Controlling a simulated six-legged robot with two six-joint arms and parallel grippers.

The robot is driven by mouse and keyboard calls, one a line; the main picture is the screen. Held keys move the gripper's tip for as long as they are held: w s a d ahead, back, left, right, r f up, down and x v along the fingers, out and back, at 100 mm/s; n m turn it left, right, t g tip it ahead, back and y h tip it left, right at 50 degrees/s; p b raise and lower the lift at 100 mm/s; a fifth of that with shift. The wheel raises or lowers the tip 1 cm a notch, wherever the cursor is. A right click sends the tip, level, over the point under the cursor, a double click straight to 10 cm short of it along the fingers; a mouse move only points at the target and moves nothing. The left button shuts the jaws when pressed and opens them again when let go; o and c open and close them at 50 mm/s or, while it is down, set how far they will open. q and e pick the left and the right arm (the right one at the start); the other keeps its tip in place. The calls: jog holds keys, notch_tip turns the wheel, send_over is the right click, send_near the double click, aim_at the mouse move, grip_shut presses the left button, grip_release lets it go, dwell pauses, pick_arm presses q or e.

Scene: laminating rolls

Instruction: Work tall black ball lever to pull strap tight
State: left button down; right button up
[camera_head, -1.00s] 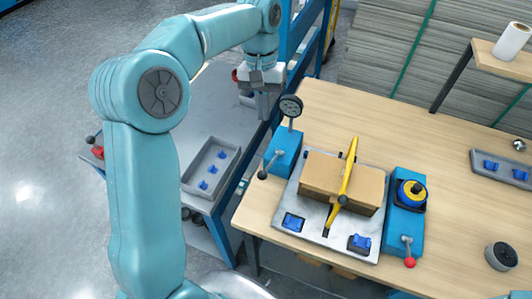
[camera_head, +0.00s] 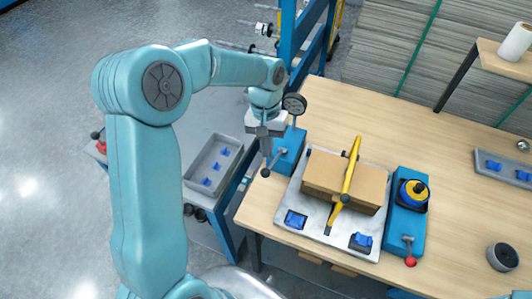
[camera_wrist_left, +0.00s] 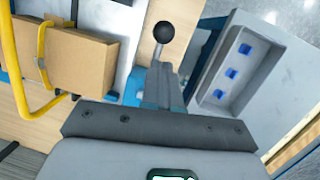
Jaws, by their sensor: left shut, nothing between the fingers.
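The black ball lever (camera_head: 266,172) sticks out from the front left of the blue unit (camera_head: 290,152) at the left of the work plate. Its ball shows beyond my fingertips in the left wrist view (camera_wrist_left: 163,32). A yellow strap (camera_head: 347,180) runs over a cardboard box (camera_head: 322,172) on the pale plate (camera_head: 287,205). My left gripper (camera_head: 266,150) points down just above the ball, shut and empty; in the wrist view its fingers (camera_wrist_left: 162,70) line up with the ball. I cannot tell whether they touch the lever. My right gripper is not in view.
A round gauge (camera_head: 294,104) stands close behind my left gripper. A second blue unit (camera_head: 401,240) with a red ball lever (camera_head: 410,262) is right of the plate. A grey tray (camera_head: 213,164) with blue parts lies to the left. The wooden table (camera_head: 465,230) has bare room at right.

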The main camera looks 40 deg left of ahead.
pick_arm(q)
jog(key=shift+s+d+f, duration=0.45)
jog(key=shift+s+f, duration=0.15)
jog(key=shift+s, duration=0.2)
jog(key=s+d+f+t+y+b, duration=0.1)
jog(key=s+f+t+b, duration=0.3)
jog(key=b, duration=1)
notch_tip(320, 180, down, 3)
jog(key=shift+f+t+b, duration=0.1)
jog(key=shift+t+b, duration=0.2)
jog(key=shift+b, duration=0.1)
